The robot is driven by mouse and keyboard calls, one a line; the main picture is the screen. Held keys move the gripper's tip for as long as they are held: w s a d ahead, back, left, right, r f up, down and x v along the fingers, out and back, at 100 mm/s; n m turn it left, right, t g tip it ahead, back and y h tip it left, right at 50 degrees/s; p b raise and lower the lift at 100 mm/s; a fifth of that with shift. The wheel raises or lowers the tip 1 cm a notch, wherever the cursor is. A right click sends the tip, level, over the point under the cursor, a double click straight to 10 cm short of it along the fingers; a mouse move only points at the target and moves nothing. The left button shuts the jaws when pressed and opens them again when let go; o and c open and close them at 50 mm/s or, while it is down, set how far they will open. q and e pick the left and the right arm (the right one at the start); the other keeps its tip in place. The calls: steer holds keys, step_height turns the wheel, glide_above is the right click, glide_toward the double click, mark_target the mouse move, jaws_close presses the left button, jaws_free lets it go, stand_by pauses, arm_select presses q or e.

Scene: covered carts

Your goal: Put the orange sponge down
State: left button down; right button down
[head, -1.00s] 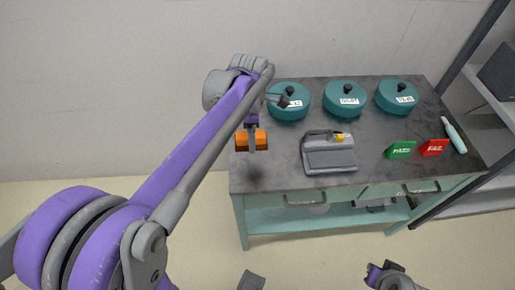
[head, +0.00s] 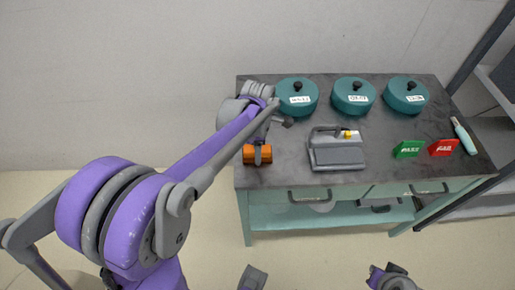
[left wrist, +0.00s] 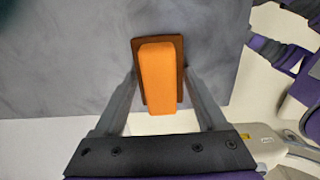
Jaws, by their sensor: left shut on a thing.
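The orange sponge (head: 251,154), with a darker brown layer, is in my left gripper (head: 258,157) over the left front part of the dark grey table top (head: 285,172). In the left wrist view the sponge (left wrist: 158,80) sits between the two grey fingers of the left gripper (left wrist: 160,88), which is shut on it. I cannot tell whether the sponge touches the table.
A grey device (head: 337,155) with a yellow part stands right of the sponge. Teal lidded pots (head: 297,97) line the back. A green PASS block (head: 408,148), a red FAIL block (head: 443,147) and a teal bottle (head: 464,136) are at the right. The front left top is clear.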

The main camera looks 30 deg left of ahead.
arm_select(q)
jaws_free()
steer(key=shift+f, duration=0.1)
steer(key=shift+r, duration=0.25)
step_height(320, 180, up, 11)
steer(key=p, duration=0.2)
steer(key=s+d+f+m+t, duration=0.2)
steer(key=s+m, duration=0.6)
steer(key=m, duration=0.4)
steer(key=s+d+f+m+t, duration=0.3)
steer(key=s+d+f+m, duration=0.2)
steer(key=m, duration=0.7)
steer(key=s+f, duration=0.2)
steer(key=s, duration=0.2)
